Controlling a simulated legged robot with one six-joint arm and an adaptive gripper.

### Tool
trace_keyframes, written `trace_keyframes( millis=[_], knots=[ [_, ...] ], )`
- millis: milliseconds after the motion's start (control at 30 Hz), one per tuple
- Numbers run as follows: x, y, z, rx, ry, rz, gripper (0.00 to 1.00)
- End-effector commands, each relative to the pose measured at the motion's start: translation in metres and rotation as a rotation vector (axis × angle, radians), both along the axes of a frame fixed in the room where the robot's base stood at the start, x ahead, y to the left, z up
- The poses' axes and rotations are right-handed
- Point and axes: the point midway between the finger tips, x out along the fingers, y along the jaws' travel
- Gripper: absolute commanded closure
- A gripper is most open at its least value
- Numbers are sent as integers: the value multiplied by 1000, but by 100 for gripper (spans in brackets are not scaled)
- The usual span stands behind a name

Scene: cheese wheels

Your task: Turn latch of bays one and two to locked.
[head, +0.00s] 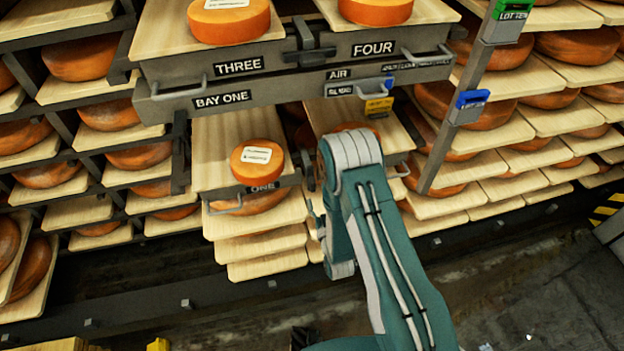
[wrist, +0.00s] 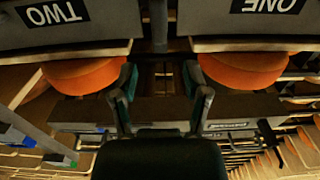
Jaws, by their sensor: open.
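In the head view, the board labelled ONE (head: 222,172) bears an orange cheese wheel (head: 258,170). A dark upright fitting (head: 308,172) stands at its right end, partly behind my arm. In the wrist view, the panels labelled TWO (wrist: 100,22) and ONE (wrist: 225,22) appear upside down, with a dark upright bar (wrist: 159,25) in the gap between them. I cannot tell whether this bar is the latch or how it is turned. My gripper (wrist: 160,88) is open and empty, its fingers apart below the gap. In the head view my arm mostly hides it.
Above are the panels THREE (head: 238,65) and FOUR (head: 374,49), with a dark latch-like fitting (head: 308,45) between them, and the BAY ONE rail (head: 175,102). Racks of cheese stand on both sides. A post with a blue tag (head: 470,103) stands right.

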Motion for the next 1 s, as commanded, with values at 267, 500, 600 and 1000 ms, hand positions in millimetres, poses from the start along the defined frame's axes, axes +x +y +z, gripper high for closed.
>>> trace_keyframes(
  millis=[267,500,600,1000],
  knots=[
    [51,14,1,2,-3,-1,40],
    [81,22,0,0,0,-1,40],
    [85,24,0,0,1,0,40],
    [86,24,1,0,1,0,100]
  ],
)
